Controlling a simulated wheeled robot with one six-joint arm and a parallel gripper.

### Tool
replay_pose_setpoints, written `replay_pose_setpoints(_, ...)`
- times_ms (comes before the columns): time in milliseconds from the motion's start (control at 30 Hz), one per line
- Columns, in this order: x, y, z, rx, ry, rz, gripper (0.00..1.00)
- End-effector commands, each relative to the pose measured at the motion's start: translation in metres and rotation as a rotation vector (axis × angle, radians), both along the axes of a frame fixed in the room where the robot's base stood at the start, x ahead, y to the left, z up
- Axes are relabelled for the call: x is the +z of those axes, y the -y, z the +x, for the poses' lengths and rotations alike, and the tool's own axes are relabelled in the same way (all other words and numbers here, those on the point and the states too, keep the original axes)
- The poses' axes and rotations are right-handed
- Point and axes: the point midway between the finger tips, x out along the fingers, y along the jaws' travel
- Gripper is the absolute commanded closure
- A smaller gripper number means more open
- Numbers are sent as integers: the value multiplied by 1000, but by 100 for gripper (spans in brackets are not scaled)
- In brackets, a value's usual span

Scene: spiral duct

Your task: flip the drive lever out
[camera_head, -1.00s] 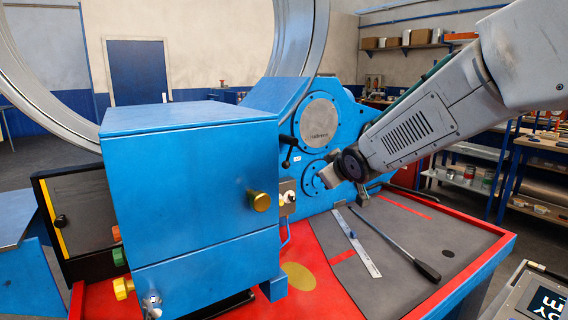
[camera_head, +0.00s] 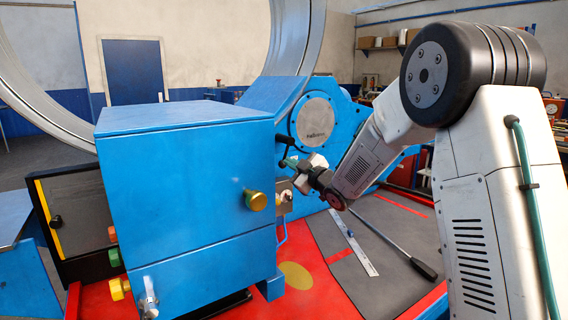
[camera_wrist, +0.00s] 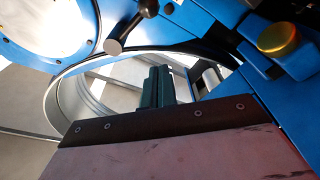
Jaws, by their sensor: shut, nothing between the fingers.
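The drive lever (camera_head: 289,147) is a short dark lever on the blue machine, beside the cabinet's right side. In the wrist view the lever (camera_wrist: 128,29) shows near the top, with a black ball end and a grey rod end. My gripper (camera_head: 284,162) is close to the lever's lower end in the head view; I cannot tell there whether they touch. In the wrist view my gripper's dark green fingers (camera_wrist: 156,84) are together and empty, with a visible gap between them and the lever.
The blue cabinet (camera_head: 190,180) with a brass knob (camera_head: 256,200) stands just left of my gripper. A large metal ring (camera_head: 290,50) rises behind. A long black-handled bar (camera_head: 395,245) and a steel ruler (camera_head: 352,242) lie on the grey mat to the right.

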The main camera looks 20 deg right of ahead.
Motion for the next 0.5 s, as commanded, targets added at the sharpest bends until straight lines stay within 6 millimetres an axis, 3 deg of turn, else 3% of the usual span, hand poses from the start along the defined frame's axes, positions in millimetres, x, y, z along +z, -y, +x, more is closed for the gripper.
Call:
replay_pose_setpoints(167, 2, -11, 22, 3, 0, 0, 100)
replay_pose_setpoints(500, 9, -39, 88, 1, -1, 1, 100)
